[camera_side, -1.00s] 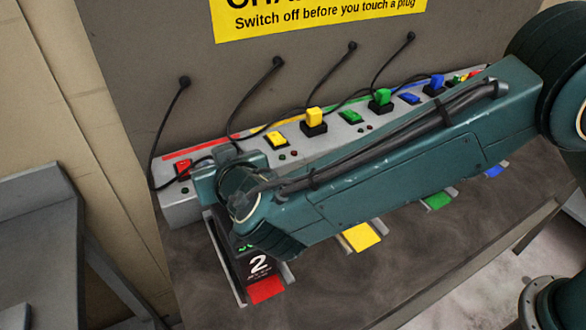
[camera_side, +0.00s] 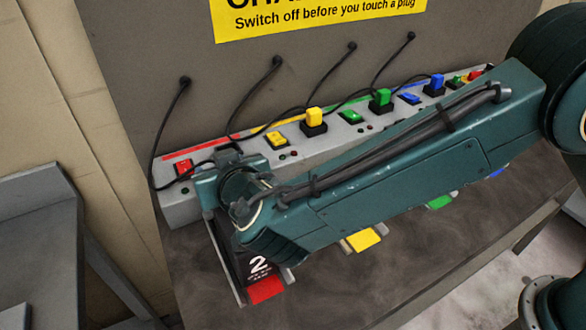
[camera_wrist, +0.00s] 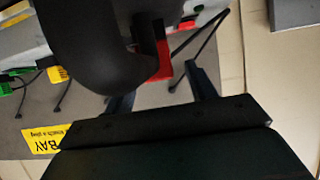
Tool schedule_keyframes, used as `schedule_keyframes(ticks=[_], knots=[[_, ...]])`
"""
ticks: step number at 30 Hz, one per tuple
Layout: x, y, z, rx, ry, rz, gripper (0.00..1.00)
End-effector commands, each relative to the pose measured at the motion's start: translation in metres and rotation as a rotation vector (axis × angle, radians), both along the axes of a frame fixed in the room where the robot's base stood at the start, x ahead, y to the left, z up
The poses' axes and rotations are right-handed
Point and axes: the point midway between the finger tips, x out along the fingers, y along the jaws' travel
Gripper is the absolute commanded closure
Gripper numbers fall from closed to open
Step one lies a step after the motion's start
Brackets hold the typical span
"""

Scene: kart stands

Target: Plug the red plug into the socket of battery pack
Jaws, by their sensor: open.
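The battery pack (camera_side: 259,265) is black, marked 2, and stands in the bay at the red tab. My arm covers most of it, and its socket is hidden. In the wrist view a red block (camera_wrist: 160,66), apparently the red plug, shows between the fingers, partly behind a dark rounded part. I cannot tell whether it touches a finger. My gripper (camera_wrist: 160,80) is open, its two dark fingers apart on either side of the red block. In the side view my arm hides the fingers and the plug, near the strip's left end.
The grey socket strip (camera_side: 178,208) runs along the back panel. It carries a red switch (camera_side: 183,168), a yellow plug (camera_side: 314,117), a green plug (camera_side: 381,98) and a blue plug (camera_side: 437,83). Black cables hang from the panel. A yellow tab (camera_side: 363,240) marks another bay.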

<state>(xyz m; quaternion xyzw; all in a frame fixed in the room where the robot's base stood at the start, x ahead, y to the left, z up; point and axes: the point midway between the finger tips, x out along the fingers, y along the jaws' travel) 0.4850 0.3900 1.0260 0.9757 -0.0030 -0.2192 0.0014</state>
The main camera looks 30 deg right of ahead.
Motion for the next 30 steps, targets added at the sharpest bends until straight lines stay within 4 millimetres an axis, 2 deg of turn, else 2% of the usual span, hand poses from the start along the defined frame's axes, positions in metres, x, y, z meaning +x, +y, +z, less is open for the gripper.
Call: schedule_keyframes(ticks=[11,15,21,30], knots=[[-0.042,0.001,0.023,0.002,-0.003,0.002,0.44],[-0.04,0.0,0.048,0.006,-0.004,-0.001,0.44],[-0.039,0.001,0.075,0.004,-0.003,-0.001,0.44],[-0.039,0.0,0.089,0.001,-0.001,0.0,0.44]])
